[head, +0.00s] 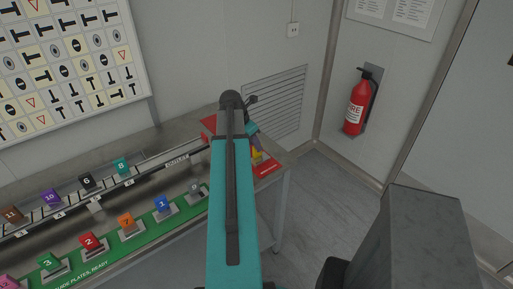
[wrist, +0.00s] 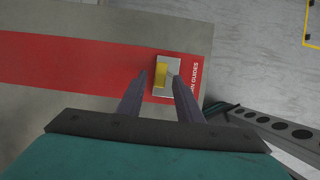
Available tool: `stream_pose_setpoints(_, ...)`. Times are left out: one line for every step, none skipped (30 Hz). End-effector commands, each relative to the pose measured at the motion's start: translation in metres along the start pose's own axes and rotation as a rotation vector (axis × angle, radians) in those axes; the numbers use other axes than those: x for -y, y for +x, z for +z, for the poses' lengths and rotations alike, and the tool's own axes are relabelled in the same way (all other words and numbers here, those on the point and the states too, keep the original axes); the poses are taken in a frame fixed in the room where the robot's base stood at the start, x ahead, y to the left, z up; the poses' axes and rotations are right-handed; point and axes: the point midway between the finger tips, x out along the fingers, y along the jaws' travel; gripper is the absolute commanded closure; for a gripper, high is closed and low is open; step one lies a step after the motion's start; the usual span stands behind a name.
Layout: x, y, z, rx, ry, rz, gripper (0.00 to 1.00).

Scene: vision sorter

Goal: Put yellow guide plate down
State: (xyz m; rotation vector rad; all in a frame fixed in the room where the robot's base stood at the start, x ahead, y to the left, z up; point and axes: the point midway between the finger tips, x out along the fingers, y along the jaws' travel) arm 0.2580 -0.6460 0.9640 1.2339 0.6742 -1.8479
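The yellow guide plate (wrist: 161,76), a yellow block on a pale grey base, shows at the right end of a red strip in the wrist view. It also shows as a small yellow patch (head: 257,154) in the head view, just below my gripper at the table's right end. My gripper (wrist: 160,77) points down at it with one dark finger to each side. A gap shows between the left finger and the plate, and the right finger overlaps its edge in the picture. The fingers look apart and not closed on it.
The red strip (wrist: 80,60) carries partly hidden lettering at its right end, near the table edge. Several numbered coloured blocks stand along the green strip (head: 130,250) and the rail at left. A fire extinguisher (head: 355,108) hangs on the wall. Open floor (head: 335,200) lies right.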

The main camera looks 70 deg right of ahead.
Motion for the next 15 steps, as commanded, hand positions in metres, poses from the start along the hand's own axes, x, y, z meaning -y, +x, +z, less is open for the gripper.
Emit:
stream_pose_setpoints(0.0, -0.006, 0.0, 0.001, 0.0, 0.002, 0.67)
stream_pose_setpoints(0.0, -0.009, 0.0, 0.001, 0.0, 0.002, 0.67)
stream_pose_setpoints(0.0, -0.013, 0.0, 0.001, 0.0, 0.002, 0.67)
stream_pose_setpoints(0.0, -0.016, 0.0, 0.001, 0.0, 0.002, 0.67)
stream_pose_setpoints(0.0, -0.019, 0.0, 0.001, 0.0, 0.001, 0.67)
stream_pose_setpoints(0.0, -0.024, 0.0, 0.001, 0.0, 0.002, 0.67)
stream_pose_setpoints(0.0, -0.027, 0.0, 0.001, 0.0, 0.002, 0.67)
stream_pose_setpoints(0.0, -0.03, 0.0, 0.001, 0.0, 0.002, 0.67)
stream_pose_setpoints(0.0, -0.034, 0.0, 0.001, 0.0, 0.001, 0.67)
stream_pose_setpoints(0.0, -0.038, 0.0, 0.001, 0.0, 0.002, 0.67)
stream_pose_setpoints(0.0, -0.041, 0.0, 0.001, 0.0, 0.002, 0.67)
stream_pose_setpoints(0.0, -0.045, 0.0, 0.001, 0.0, 0.002, 0.67)
stream_pose_setpoints(0.0, -0.048, 0.0, 0.001, 0.0, 0.002, 0.67)
stream_pose_setpoints(0.0, -0.051, 0.0, 0.001, 0.0, 0.001, 0.67)
stream_pose_setpoints(0.0, -0.056, 0.0, 0.001, 0.0, 0.001, 0.67)
